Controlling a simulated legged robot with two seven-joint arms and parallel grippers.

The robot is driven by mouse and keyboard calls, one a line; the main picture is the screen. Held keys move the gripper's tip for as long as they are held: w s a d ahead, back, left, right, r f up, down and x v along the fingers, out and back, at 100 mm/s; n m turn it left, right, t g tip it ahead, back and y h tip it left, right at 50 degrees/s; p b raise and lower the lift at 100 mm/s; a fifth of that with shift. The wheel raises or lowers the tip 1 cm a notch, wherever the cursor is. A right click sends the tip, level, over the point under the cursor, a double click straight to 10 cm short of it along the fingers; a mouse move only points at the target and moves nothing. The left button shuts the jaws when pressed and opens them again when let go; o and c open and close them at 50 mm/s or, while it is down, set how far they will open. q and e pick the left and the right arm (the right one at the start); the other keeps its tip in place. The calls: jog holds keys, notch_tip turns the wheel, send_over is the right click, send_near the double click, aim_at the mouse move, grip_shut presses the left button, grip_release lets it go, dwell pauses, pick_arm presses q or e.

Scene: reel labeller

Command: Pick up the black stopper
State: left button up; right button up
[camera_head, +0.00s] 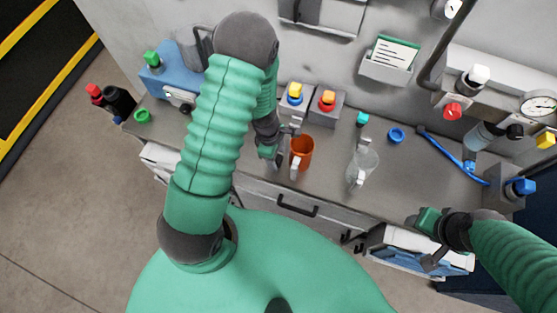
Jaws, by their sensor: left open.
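I cannot make out for certain which thing is the black stopper. A small black cap (515,131) shows at the right by a clear bottle, and a black cylinder (120,101) stands at the bench's far left end. My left gripper (281,152) is open and points down over the bench, just left of an orange cup (302,148). Its fingers look empty, and the arm hides part of the bench. My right gripper (424,240) is low at the right, by the bench's front edge; its jaw opening is unclear.
Bare bench (337,187) shows between cup and jug.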

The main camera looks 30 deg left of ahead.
pick_arm(q)
jog(key=shift+d+f, duration=0.1)
jog(key=shift+f, duration=0.6)
jog(key=shift+w+a+f, duration=0.1)
jog(key=shift+a+f, duration=0.15)
jog(key=shift+d+r, duration=0.1)
jog(key=shift+d, duration=0.05)
grip_shut()
